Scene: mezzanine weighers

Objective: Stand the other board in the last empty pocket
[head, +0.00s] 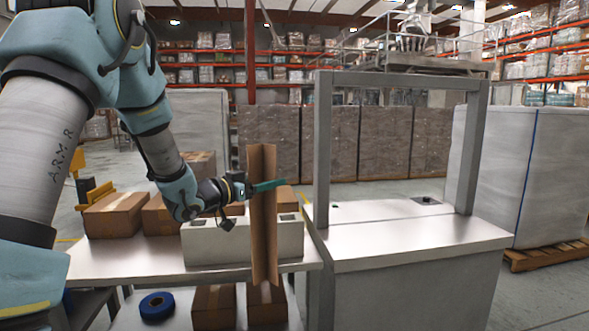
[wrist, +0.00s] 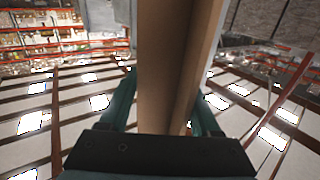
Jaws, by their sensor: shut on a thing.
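A tall brown angled board (head: 261,235) stands nearly upright in my gripper (head: 262,187), which is shut on it at its upper part. In the wrist view the board (wrist: 172,65) runs between the teal fingers (wrist: 165,108). A pale grey block (head: 215,246) sits on the metal table, with a dark pocket (head: 287,217) in its top at the right. The board passes in front of the block in the head view, and its lower end overlaps the table's front edge. Whether it touches either I cannot tell. The board and my wrist hide the middle of the block's top. No second board is distinguishable.
The metal table (head: 115,262) has cartons (head: 113,214) behind the block. A blue tape roll (head: 157,306) and cartons (head: 213,307) sit on the lower shelf. A metal frame post (head: 322,150) and a grey cabinet (head: 410,240) stand close on the right.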

